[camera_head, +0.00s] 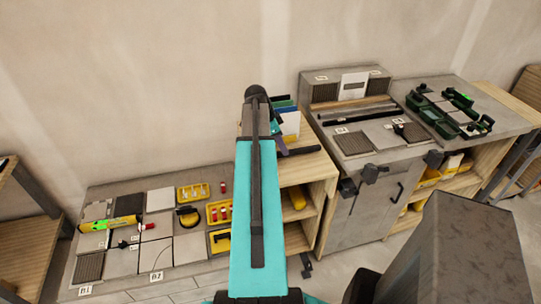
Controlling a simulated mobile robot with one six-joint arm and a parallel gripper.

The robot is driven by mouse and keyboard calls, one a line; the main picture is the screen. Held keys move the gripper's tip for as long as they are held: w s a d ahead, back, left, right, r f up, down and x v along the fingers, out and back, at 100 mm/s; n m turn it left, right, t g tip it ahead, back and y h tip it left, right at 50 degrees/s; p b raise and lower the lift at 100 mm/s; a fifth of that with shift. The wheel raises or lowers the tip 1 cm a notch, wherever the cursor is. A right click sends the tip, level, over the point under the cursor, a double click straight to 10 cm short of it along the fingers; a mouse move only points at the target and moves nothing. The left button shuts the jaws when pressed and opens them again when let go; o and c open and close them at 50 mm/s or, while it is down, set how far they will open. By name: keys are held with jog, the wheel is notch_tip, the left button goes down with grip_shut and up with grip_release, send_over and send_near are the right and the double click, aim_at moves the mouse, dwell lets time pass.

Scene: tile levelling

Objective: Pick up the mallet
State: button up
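A dark bar like a handle (304,151) lies at the top of the wooden shelf unit, just right of my teal arm. It may be the mallet's handle; no mallet head can be made out, and its left end runs behind dark parts by the arm. My arm reaches up the middle of the view and covers much of this spot. A small dark part beside the arm (280,144) may be my gripper. Its fingers cannot be made out, nor whether it touches the bar.
A low grey bench (158,256) at left bears tiles, a yellow-green tool (110,224) and yellow trays (193,192). A grey cabinet (362,212) at right has tiles and dark bars on top. Green clamp-like devices (447,123) stand farther right. A wall is behind.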

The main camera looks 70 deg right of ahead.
aim_at(292, 153)
jog(key=shift+p+x, duration=0.9)
jog(key=shift+x, duration=1.25)
jog(key=shift+c, duration=0.3)
grip_shut()
